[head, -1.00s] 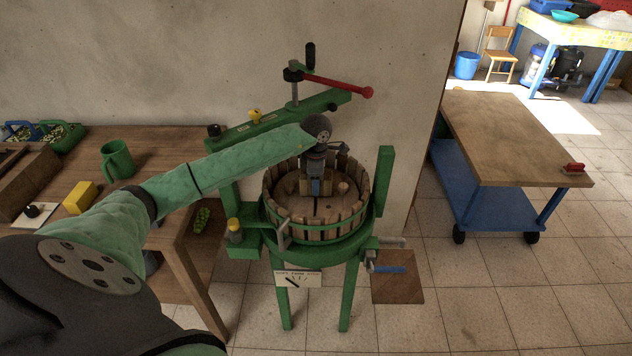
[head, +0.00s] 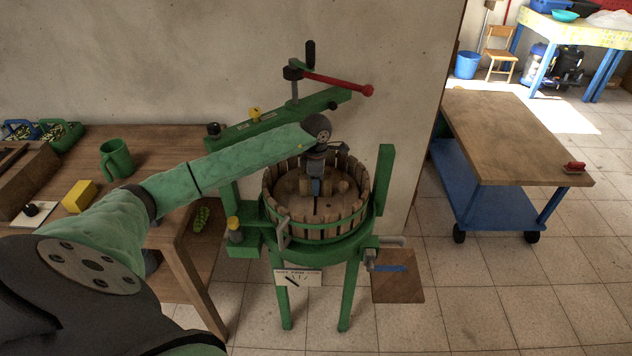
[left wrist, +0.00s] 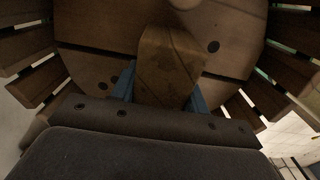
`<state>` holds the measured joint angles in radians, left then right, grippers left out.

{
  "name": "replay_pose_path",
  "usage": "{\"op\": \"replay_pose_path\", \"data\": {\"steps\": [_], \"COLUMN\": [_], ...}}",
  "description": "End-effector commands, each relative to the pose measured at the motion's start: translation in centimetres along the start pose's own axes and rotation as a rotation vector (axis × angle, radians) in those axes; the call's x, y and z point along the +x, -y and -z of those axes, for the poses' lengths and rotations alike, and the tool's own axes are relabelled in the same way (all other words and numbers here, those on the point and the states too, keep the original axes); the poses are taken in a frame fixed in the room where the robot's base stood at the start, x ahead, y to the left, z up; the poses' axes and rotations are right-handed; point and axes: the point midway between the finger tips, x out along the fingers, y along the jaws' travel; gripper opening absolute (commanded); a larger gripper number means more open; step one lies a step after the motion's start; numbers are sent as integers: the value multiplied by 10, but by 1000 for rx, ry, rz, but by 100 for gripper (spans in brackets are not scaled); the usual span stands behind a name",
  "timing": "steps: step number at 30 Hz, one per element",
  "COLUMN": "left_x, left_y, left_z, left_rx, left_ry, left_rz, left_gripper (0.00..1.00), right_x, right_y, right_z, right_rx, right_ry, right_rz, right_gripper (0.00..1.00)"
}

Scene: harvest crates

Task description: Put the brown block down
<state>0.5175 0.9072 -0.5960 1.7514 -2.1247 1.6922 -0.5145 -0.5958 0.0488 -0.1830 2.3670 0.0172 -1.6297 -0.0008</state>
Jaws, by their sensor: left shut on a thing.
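My left gripper (head: 316,186) reaches down inside the round slatted basket (head: 283,221) of the green press. In the left wrist view, its blue fingers (left wrist: 160,90) are shut on the brown block (left wrist: 168,62), one finger on each side. The block is over or on the round wooden boards (left wrist: 100,28) inside the basket. I cannot tell whether it touches them. In the head view the gripper largely hides the held block. My right gripper is not in view.
The press's green beam (head: 255,123) with a red-handled lever (head: 338,83) stands behind the arm. Basket slats surround the gripper closely. On the left, a wooden table (head: 150,142) carries a green mug (head: 116,158) and a yellow block (head: 79,196). The cart top (head: 510,135) at right is mostly clear.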

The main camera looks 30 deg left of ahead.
Motion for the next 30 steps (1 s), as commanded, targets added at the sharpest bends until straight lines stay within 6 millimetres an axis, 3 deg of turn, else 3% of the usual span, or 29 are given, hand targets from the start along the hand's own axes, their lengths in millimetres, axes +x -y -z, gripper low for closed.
{"op": "replay_pose_path", "data": {"steps": [11,12,15,30], "left_x": [2,2,2,-2], "left_y": [0,0,0,0], "left_z": [0,0,0,0], "left_rx": [0,0,0,0], "left_ry": [0,0,0,0], "left_rz": [0,0,0,0], "left_gripper": [18,53,67,67], "right_x": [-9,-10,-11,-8], "right_y": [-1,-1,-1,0], "right_z": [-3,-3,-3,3], "right_rx": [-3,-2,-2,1], "right_ry": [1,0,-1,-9], "right_rz": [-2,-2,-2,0], "right_gripper": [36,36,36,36]}}
